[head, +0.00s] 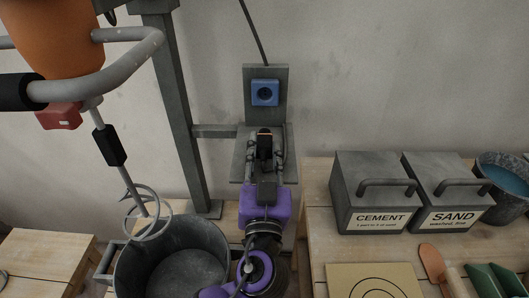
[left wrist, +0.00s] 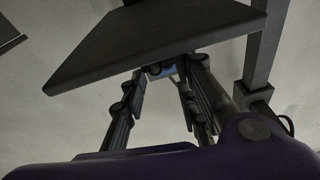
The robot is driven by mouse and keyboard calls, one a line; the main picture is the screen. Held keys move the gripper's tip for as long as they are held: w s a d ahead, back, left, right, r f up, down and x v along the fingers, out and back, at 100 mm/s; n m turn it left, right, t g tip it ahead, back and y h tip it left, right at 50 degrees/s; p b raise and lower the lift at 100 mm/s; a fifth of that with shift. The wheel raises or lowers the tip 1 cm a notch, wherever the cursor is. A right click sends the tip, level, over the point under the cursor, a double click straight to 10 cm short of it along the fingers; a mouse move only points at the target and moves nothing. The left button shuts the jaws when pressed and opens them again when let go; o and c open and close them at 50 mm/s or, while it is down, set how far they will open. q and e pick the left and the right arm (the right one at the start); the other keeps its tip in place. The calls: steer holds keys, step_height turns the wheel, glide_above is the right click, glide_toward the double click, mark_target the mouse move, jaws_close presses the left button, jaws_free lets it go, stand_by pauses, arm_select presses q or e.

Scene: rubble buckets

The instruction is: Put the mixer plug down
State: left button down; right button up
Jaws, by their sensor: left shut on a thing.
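The mixer plug (head: 264,146) is a small dark piece between the fingers of my left gripper (head: 264,139) in the head view. The gripper is shut on it, in front of the post and at the small grey shelf (head: 240,172). I cannot tell whether the plug touches the shelf. A blue socket (head: 265,93) is on the grey panel above and is empty. In the left wrist view the shelf's underside (left wrist: 150,40) hangs over the two fingers, and the plug is not clear there. My right gripper is not in view.
The mixer (head: 60,40) with its whisk (head: 148,215) hangs at left over a metal bucket (head: 170,265). A grey upright (head: 180,110) stands left of the shelf. Cement (head: 372,195) and sand (head: 445,195) boxes stand on the right table. A cable (head: 252,32) hangs above the panel.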

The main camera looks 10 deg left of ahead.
arm_select(q)
steer(key=shift+f+b, duration=0.4)
steer(key=shift+b, duration=0.05)
steer(key=shift+r, duration=0.1)
steer(key=c, duration=1.4)
jaws_free()
steer(key=shift+o, duration=0.2)
